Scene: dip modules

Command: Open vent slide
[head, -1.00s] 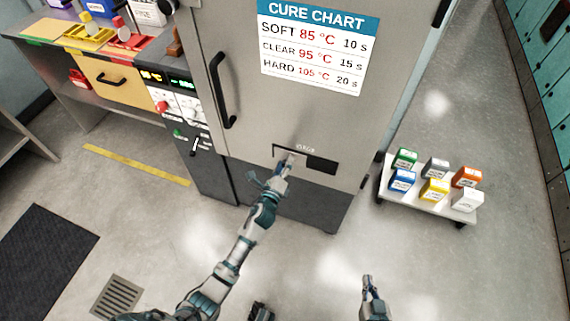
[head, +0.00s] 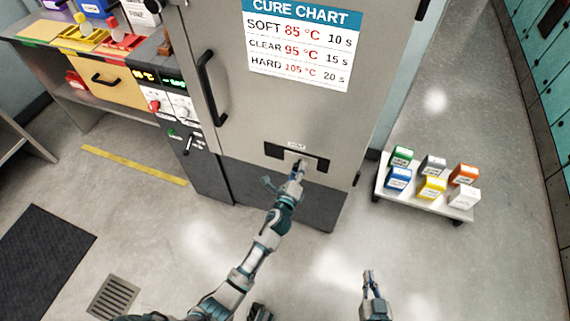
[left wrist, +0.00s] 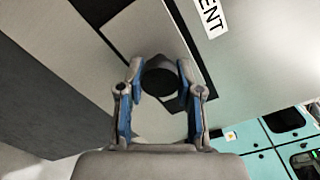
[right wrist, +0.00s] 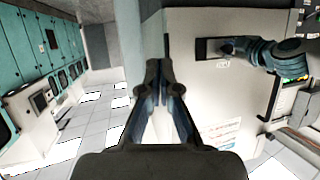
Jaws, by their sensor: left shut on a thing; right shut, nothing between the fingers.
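The vent slide is a light plate (left wrist: 145,40) in a dark slot (head: 274,151) low on the grey cabinet door, under a small label (head: 297,146). Dark opening shows on both sides of the plate. My left gripper (head: 298,170) is at the slot. In the left wrist view its fingers are shut on a round black knob (left wrist: 159,76) on the plate. The fingers partly hide the plate in the head view. My right gripper (head: 369,274) is shut and empty, low and away from the door. The right wrist view also shows it (right wrist: 160,75).
A black door handle (head: 209,90) and a cure chart (head: 300,45) are higher on the door. A white cart (head: 425,201) with several coloured boxes stands to the right. A control panel (head: 175,115) is to the left. The floor in front is mostly clear.

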